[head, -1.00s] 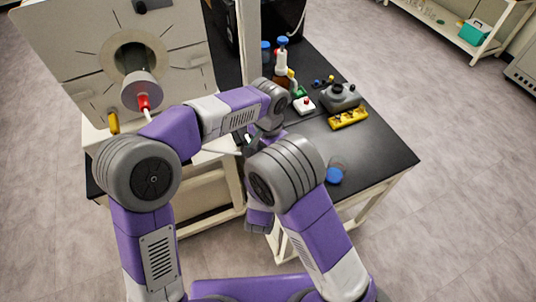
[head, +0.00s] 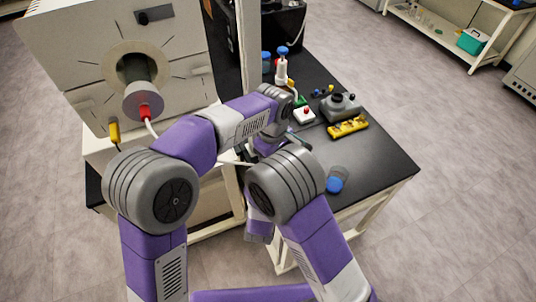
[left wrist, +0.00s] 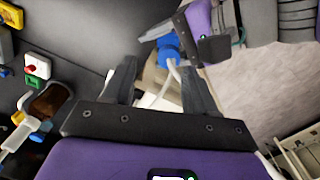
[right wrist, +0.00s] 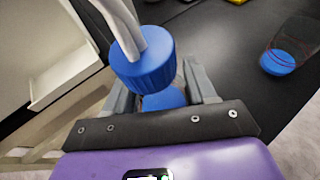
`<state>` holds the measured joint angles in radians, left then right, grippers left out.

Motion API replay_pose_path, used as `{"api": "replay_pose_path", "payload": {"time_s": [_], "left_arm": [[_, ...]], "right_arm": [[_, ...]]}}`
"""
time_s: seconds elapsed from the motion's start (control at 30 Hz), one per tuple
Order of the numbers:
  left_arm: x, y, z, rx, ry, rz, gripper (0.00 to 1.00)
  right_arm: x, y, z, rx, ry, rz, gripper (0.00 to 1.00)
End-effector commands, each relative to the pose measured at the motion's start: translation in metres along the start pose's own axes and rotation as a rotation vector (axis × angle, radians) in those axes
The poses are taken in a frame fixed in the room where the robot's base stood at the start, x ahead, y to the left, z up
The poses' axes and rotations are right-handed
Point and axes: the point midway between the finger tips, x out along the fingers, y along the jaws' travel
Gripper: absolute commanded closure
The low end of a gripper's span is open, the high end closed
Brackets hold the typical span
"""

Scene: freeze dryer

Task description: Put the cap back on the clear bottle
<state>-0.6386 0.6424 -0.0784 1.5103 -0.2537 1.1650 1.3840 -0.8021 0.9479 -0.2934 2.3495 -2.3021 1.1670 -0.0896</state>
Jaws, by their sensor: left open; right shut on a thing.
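A blue cap with pale tubing (right wrist: 143,62) sits at the fingers of my right gripper (right wrist: 160,88), which is shut on it. Another blue patch (right wrist: 163,99) shows behind it between the fingers. In the left wrist view, this cap (left wrist: 168,48) is beyond the fingertips of my left gripper (left wrist: 160,74), which is open and empty. A clear vessel with a blue end (right wrist: 278,62), seemingly the clear bottle, is on the black table to the right. It also shows in the head view (head: 335,184). My arms mostly hide both grippers in the head view.
The freeze dryer (head: 60,70) stands at the left. A yellow rack (head: 347,127), a grey device (head: 340,106), a small box with a red button (head: 304,115) and a blue-topped dispenser (head: 282,65) stand farther back. The black table (head: 385,160) is clear at the right.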

Motion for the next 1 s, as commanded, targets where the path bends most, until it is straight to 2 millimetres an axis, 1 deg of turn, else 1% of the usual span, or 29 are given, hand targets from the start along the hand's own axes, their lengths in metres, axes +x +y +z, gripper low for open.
{"api": "replay_pose_path", "payload": {"time_s": [0.1,0.37,0.5,0.6,0.7,0.8,0.9,1.0], "left_arm": [[-0.004,0.002,0.002,-0.248,0.002,0.009,0.43],[-0.013,0.005,0.002,-0.801,-0.004,0.024,0.43],[-0.016,0.002,-0.001,-1.096,-0.002,0.016,0.43],[-0.017,-0.002,-0.003,-1.282,0.006,0.006,0.43],[-0.018,-0.007,-0.006,-1.431,0.014,-0.006,0.43],[-0.018,-0.010,-0.007,-1.536,0.021,-0.014,0.43],[-0.019,-0.012,-0.008,-1.596,0.026,-0.019,0.43],[-0.019,-0.012,-0.009,-1.619,0.029,-0.020,0.43]], "right_arm": [[0.000,0.000,0.000,0.000,-0.001,0.000,1.00],[0.000,0.000,0.000,0.000,-0.001,0.000,1.00],[0.000,0.000,0.000,0.000,-0.001,0.000,1.00],[0.000,0.000,0.000,0.000,-0.001,0.000,1.00],[0.000,0.000,0.000,0.000,-0.001,0.000,1.00],[0.000,0.000,0.000,0.000,-0.001,0.000,1.00],[0.000,0.000,0.000,0.000,-0.001,0.000,1.00],[0.000,0.000,0.000,0.000,-0.001,0.000,1.00]]}}
